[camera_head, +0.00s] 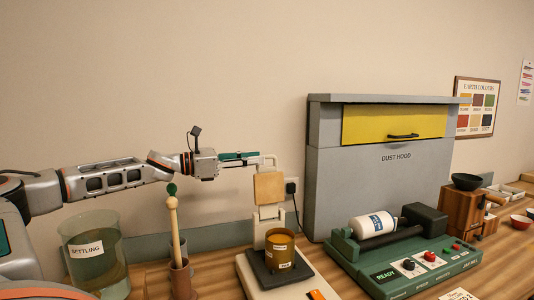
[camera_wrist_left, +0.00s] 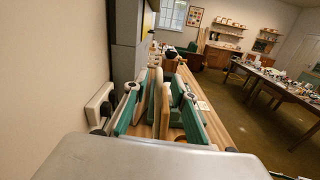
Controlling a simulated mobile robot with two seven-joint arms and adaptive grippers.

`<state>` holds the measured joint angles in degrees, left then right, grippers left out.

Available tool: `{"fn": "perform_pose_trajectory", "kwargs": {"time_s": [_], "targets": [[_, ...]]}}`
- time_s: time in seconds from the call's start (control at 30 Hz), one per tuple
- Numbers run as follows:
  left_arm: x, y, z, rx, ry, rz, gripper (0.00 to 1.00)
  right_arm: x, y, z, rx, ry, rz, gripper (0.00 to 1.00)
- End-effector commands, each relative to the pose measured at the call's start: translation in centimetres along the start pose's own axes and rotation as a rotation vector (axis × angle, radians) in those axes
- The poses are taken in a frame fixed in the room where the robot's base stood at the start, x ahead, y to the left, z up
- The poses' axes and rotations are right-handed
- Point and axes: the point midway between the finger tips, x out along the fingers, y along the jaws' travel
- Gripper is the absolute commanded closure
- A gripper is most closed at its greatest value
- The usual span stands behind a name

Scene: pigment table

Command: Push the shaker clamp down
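The shaker (camera_head: 248,284) is a pale base with a dark platform, an amber labelled jar (camera_head: 280,247) on it and an upright pale post behind. The clamp's tan pad (camera_head: 268,188) stands raised above and behind the jar, with a pale bar at its top. My left gripper (camera_head: 258,158) reaches in from the left at the height of that bar, just above the pad. In the left wrist view its two green-lined fingers (camera_wrist_left: 160,112) are apart, with tan board-like parts showing between or beyond them. Contact with the clamp cannot be told. My right gripper is not in view.
A glass vessel marked SETTLING (camera_head: 92,258) and a pestle-like wooden rod (camera_head: 174,228) in a brown holder stand below my left arm. A green roller machine (camera_head: 405,272) with a white bottle sits to the right. The grey dust hood (camera_head: 330,190) stands behind.

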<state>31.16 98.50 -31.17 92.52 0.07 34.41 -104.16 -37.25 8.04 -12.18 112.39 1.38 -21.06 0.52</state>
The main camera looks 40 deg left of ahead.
Motion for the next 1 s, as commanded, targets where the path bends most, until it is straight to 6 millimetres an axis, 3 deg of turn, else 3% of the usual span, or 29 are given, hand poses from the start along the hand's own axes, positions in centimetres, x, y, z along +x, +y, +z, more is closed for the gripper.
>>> {"fn": "perform_pose_trajectory", "kwargs": {"time_s": [0.6, 1.0], "targets": [[2.3, 0.1, -0.4, -0.002, 0.004, 0.002, 0.74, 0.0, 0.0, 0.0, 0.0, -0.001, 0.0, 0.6], [3.8, 0.3, -0.5, 0.001, 0.006, 0.007, 0.74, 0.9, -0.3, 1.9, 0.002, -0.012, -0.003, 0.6]]}}
